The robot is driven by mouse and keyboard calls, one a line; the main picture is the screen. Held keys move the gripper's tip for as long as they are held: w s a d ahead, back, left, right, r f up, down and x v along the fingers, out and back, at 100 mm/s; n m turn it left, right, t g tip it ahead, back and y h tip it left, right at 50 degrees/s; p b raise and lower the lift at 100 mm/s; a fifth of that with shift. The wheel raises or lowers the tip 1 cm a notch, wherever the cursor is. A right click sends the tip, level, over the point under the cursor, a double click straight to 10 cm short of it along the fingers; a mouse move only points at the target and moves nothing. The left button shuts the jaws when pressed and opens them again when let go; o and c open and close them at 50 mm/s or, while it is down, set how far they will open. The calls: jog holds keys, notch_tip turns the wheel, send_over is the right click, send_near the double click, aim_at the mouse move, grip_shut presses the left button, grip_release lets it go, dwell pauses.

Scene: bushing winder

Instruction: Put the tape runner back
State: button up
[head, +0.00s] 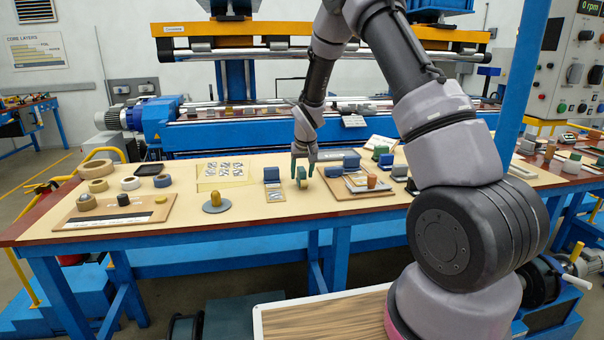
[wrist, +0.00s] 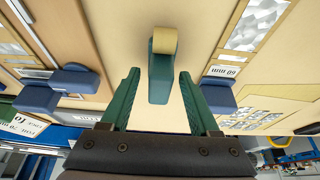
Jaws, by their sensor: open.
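What looks like the tape runner (wrist: 160,75) is a green body with a tan roll at its end. In the head view the tape runner (head: 302,174) stands on the tan tabletop, right of a blue block. My gripper (head: 303,177) is directly above it, pointing down. In the wrist view my gripper's green fingers (wrist: 158,76) are open, one on each side of the tape runner. A gap shows on both sides, so they do not appear to touch it. The lower end of the body lies between the fingers.
The blue block (head: 271,174) with a labelled card is close on the left. A wooden board (head: 343,190) with blue blocks is close on the right. A round grey disc (head: 215,206) and a tray of tape rolls (head: 90,221) are farther left.

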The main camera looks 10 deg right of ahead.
aim_at(305, 182)
jog(key=s+d+r+m+t, duration=0.1)
jog(key=s+d+r, duration=0.1)
jog(key=s+r, duration=0.9)
jog(key=s+d+r+m, duration=0.1)
jog(key=s+d+r, duration=0.2)
jog(key=s+r, duration=0.8)
jog(key=s+r+m+t+y, duration=0.1)
jog(key=s+r, duration=0.4)
jog(key=s, duration=0.3)
jog(key=s+r+m+y, duration=0.1)
jog(key=s+r, duration=0.4)
jog(key=s, duration=0.3)
jog(key=shift+d+t, duration=0.4)
